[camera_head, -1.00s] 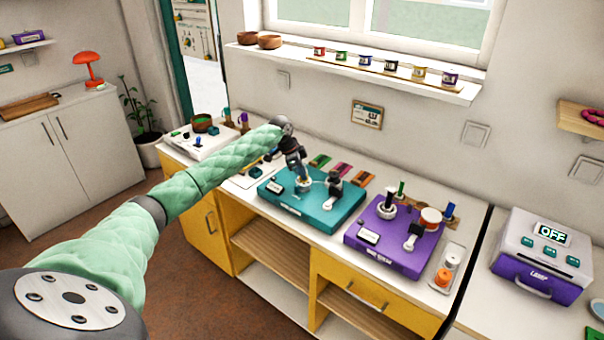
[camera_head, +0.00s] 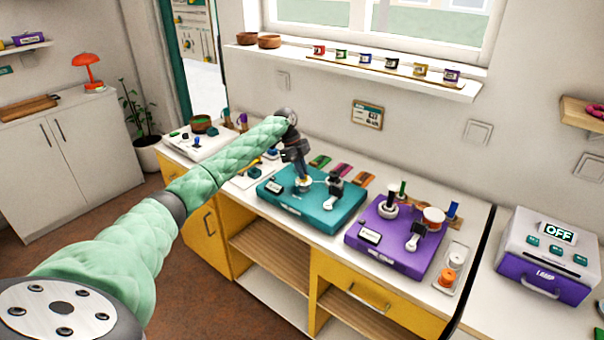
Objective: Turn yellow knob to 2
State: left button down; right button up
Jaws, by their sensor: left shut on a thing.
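A teal board (camera_head: 318,212) lies on the white counter. My left gripper (camera_head: 303,181) points down over its left half, shut on a small yellow knob (camera_head: 303,184) that is mostly hidden by the fingers. Any numbers around the knob are too small to read. A black and white fitting (camera_head: 335,187) stands on the right part of the same board. My right gripper is not in view.
A purple board (camera_head: 385,251) with a post and a spool stands to the right. A white tray (camera_head: 446,284) with small round pieces lies beside it. A purple and white box reading OFF (camera_head: 545,262) stands far right. Coloured strips (camera_head: 342,170) lie behind the teal board.

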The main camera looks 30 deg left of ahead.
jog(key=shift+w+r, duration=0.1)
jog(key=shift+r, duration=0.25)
pick_arm(q)
jog(key=c, duration=1.5)
grip_release()
jog(key=shift+c, duration=0.2)
